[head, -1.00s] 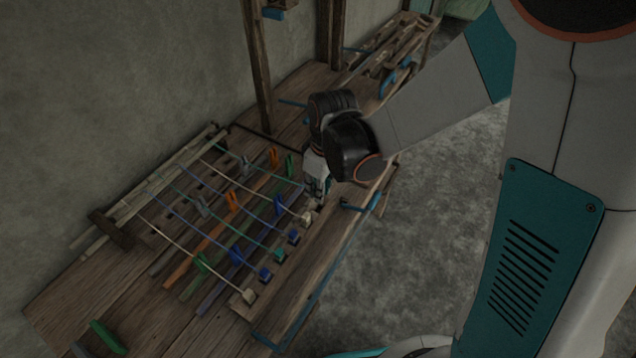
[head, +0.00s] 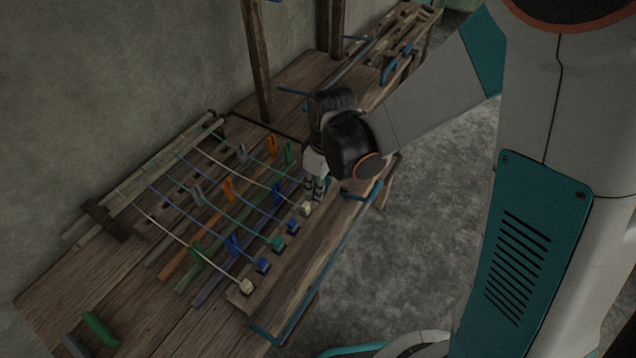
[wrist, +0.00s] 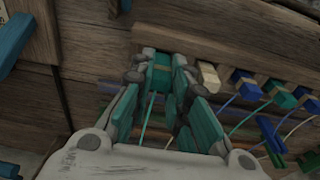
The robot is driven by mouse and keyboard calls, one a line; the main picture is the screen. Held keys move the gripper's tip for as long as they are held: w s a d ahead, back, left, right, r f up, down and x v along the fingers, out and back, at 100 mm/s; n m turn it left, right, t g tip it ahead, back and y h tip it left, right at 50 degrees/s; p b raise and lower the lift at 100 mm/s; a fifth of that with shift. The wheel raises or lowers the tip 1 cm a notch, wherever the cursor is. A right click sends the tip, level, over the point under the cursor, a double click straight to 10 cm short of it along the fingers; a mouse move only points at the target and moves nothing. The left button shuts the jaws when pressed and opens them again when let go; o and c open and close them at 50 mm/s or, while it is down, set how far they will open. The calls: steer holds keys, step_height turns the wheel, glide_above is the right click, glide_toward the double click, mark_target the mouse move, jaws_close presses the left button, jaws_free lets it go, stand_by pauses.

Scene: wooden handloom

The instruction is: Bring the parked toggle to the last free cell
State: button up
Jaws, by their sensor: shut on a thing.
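My gripper (wrist: 160,82) is shut on a teal toggle (wrist: 160,72) with a teal cord (wrist: 147,118) trailing from it. In the head view my gripper (head: 315,190) is at the far end of the toggle row, just beyond a cream toggle (head: 305,208); the held toggle cannot be made out there. The wrist view shows the held toggle close to the wooden rail (wrist: 225,47), left of the cream toggle (wrist: 208,76). Whether it touches or sits in a cell, I cannot tell. Blue (head: 293,227), teal (head: 278,243) and more toggles sit along the rail.
Cords stretch from the toggles across the loom to a pale beam (head: 150,185). Orange (head: 227,188), green (head: 289,153), grey and blue clips stand among the cords. A wooden post (head: 257,70) rises behind. Blue bracket parts (head: 362,190) edge the bench near my gripper.

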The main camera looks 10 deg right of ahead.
steer(key=shift+f+b, duration=0.55)
steer(key=shift+f, duration=0.2)
steer(key=o, duration=0.8)
steer(key=shift+r, duration=0.1)
step_height(320, 180, up, 12)
steer(key=s+d, duration=0.1)
steer(key=shift+s, duration=0.1)
